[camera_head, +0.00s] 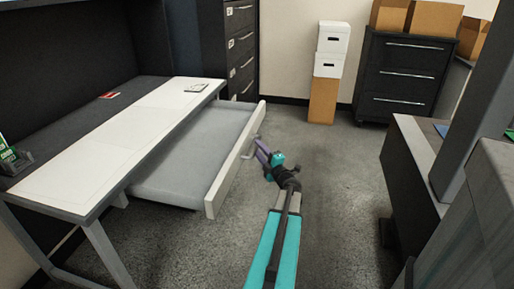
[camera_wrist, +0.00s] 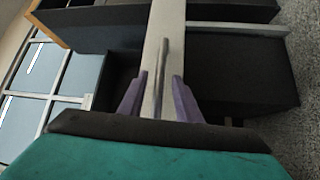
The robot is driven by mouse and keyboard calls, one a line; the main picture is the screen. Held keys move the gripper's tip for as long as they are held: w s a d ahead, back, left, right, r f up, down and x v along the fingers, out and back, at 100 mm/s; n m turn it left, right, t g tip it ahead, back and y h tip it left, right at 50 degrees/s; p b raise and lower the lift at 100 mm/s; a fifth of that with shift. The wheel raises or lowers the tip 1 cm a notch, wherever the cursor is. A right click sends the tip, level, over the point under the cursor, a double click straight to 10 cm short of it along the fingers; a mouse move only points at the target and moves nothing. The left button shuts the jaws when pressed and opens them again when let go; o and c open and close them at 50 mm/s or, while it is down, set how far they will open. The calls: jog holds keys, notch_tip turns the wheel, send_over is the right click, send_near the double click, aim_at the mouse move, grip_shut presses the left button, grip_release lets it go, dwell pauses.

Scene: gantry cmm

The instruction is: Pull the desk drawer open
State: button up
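The desk (camera_head: 110,143) has a white top and stands at the left in the head view. Its wide grey drawer (camera_head: 180,160) is pulled out, with the interior showing and empty. The white drawer front (camera_head: 232,165) faces my arm and carries a bar handle (camera_head: 247,153). My gripper (camera_head: 260,148), with purple fingers, is at this handle. In the wrist view the handle (camera_wrist: 161,70) lies between the two fingers of my gripper (camera_wrist: 160,78), with a gap visible on each side. The fingers are apart and do not appear to press on it.
A dark cabinet (camera_head: 405,75) with boxes on top stands at the back right. White boxes (camera_head: 331,50) are stacked on a brown one beside it. A dark bench (camera_head: 405,165) is at the right. The grey floor (camera_head: 335,175) between is clear.

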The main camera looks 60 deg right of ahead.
jog(key=v, duration=1.1)
jog(key=shift+s, duration=0.15)
jog(key=shift+d, duration=0.1)
